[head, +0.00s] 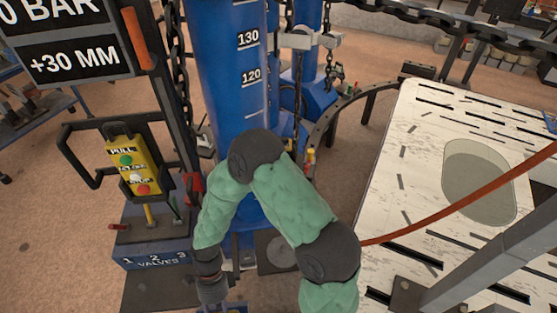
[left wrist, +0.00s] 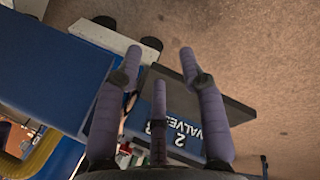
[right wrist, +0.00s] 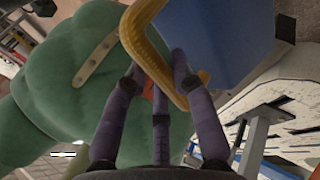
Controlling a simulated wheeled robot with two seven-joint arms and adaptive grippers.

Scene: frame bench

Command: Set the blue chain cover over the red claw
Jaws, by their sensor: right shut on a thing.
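The blue chain cover (right wrist: 215,45), a blue panel edged by a thick yellow rim, shows close up in the right wrist view. My right gripper (right wrist: 165,65) is shut on its yellow rim; it is not in the head view. My left gripper (head: 213,293) hangs low beside the valve box in the head view. Its fingers are spread and empty in the left wrist view (left wrist: 160,62). A small red piece (head: 190,185) sits low by the hanging dark chain (head: 181,85); it looks like the red claw, but its shape is partly hidden.
The blue column (head: 225,75) stands behind my green left arm. The valve box (head: 150,257) and yellow button pendant (head: 133,165) are at left. A white slotted table (head: 405,190) fills the right, crossed by an orange hose (head: 450,210).

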